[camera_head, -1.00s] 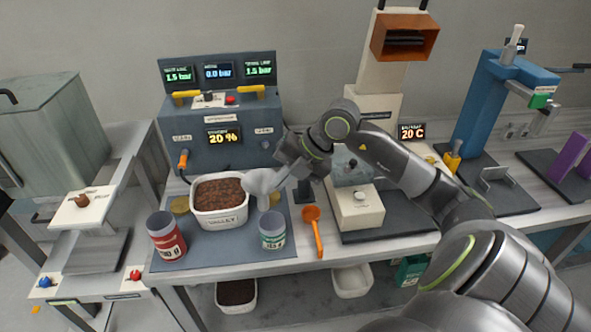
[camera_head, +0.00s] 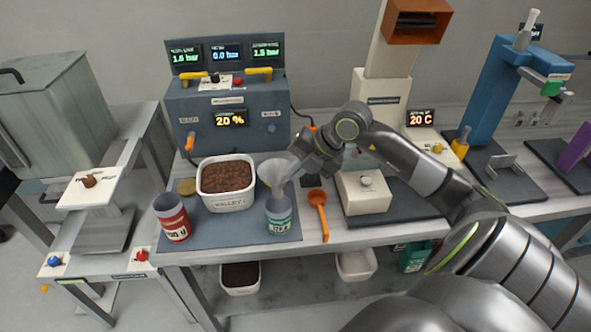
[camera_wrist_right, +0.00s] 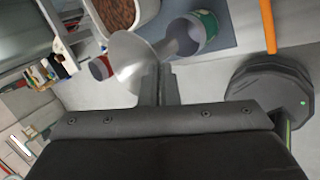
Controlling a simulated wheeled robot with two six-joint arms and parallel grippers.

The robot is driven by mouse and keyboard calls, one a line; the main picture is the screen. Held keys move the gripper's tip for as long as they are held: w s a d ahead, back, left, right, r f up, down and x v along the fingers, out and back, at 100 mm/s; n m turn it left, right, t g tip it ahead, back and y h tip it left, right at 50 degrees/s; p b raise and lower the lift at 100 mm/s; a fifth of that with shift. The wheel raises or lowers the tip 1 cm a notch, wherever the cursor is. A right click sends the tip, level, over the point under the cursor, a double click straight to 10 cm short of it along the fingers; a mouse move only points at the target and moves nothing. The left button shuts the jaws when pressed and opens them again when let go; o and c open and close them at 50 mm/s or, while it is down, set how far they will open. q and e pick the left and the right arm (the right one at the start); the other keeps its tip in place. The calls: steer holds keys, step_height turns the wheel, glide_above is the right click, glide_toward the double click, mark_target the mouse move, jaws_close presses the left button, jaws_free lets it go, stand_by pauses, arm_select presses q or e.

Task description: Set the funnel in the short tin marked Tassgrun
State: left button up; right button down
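The funnel (camera_head: 273,169) is pale grey, with its wide cone up and its spout pointing down at the short green-and-white tin (camera_head: 279,218). My right gripper (camera_head: 292,172) is shut on the funnel's side. In the right wrist view the fingers (camera_wrist_right: 158,82) pinch the funnel (camera_wrist_right: 130,66), and its spout overlaps the mouth of the green tin (camera_wrist_right: 205,30). I cannot tell how deep the spout is in the tin. The tin stands upright on the blue-grey mat; its label is too small to read surely. My left gripper is not in view.
A red tin (camera_head: 172,217) stands at the mat's left. A white tub of brown granules (camera_head: 226,187) marked "VALLEY" is just behind and left of the green tin. An orange scoop (camera_head: 319,212) lies to its right. A grey control box (camera_head: 228,115) stands behind.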

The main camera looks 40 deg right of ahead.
step_height(320, 180, down, 10)
steer(key=b, duration=0.7)
steer(key=shift+b, duration=0.4)
steer(key=c, duration=1.6)
jaws_free()
step_height(320, 180, up, 8)
steer(key=p, duration=0.6)
